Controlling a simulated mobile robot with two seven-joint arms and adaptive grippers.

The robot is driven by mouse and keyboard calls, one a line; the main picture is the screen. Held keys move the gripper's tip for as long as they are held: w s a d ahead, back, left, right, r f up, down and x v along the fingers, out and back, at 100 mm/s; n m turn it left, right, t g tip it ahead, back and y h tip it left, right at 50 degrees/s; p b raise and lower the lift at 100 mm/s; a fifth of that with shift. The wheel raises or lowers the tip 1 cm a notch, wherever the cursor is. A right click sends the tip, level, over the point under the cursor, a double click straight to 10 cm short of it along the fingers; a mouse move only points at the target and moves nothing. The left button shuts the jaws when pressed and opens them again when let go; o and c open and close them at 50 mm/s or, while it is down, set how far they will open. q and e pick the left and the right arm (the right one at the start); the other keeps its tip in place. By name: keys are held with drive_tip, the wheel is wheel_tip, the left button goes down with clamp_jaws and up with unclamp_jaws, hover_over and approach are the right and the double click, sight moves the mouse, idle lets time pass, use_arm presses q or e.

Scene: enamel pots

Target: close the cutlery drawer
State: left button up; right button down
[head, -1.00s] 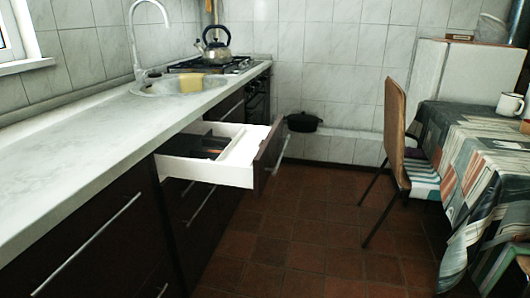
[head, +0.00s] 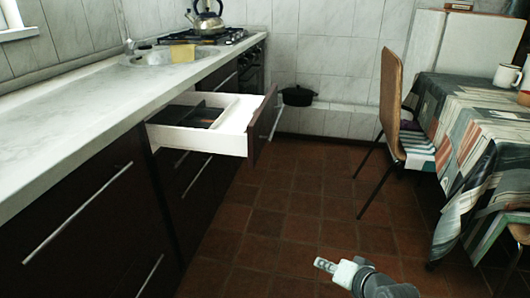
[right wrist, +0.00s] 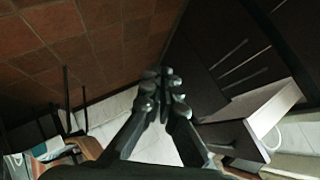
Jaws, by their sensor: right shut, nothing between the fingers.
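The cutlery drawer (head: 215,127) is pulled out from the dark cabinets under the counter. It has a white box, dark dividers inside and a dark brown front (head: 263,125) with a metal handle. In the right wrist view the open drawer (right wrist: 283,114) is at the right, beside the fingers. My right gripper (head: 324,265) is at the bottom of the head view, to the right of and nearer than the drawer, apart from it. Its fingers (right wrist: 163,74) are together and empty. My left gripper is not in view.
A chair (head: 391,105) and cloth-covered table (head: 480,130) stand right. A black pot (head: 298,96) sits by the back wall. The tiled floor (head: 290,205) between is clear.

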sight(257, 143)
drive_tip(key=w+a+r+m+t+y+b, duration=0.1)
drive_tip(key=w+a+r+m+t+y, duration=0.2)
drive_tip(key=w+r, duration=0.55)
drive_tip(key=w+a+r+m+t+y+b, duration=0.1)
drive_tip(key=w+a+r+m+t+y, duration=0.2)
drive_tip(key=r, duration=1)
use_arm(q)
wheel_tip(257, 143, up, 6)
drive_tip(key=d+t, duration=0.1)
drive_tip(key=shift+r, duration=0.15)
use_arm(e)
drive_tip(key=shift+m+h, duration=0.4)
drive_tip(key=shift+s+a+f+x, duration=0.1)
drive_tip(key=shift+s+a+x, duration=0.2)
drive_tip(key=shift+x, duration=1.95)
drive_tip(key=shift+s+a+f+x, duration=0.15)
drive_tip(key=shift+a+x, duration=0.25)
drive_tip(key=shift+x, duration=1.85)
drive_tip(key=shift+s+a+f+x, duration=0.1)
drive_tip(key=shift+s+a+x, duration=0.2)
drive_tip(key=shift+x, duration=1.95)
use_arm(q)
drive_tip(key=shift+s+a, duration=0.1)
use_arm(e)
drive_tip(key=shift+w+a, duration=0.1)
drive_tip(key=shift+w, duration=0.05)
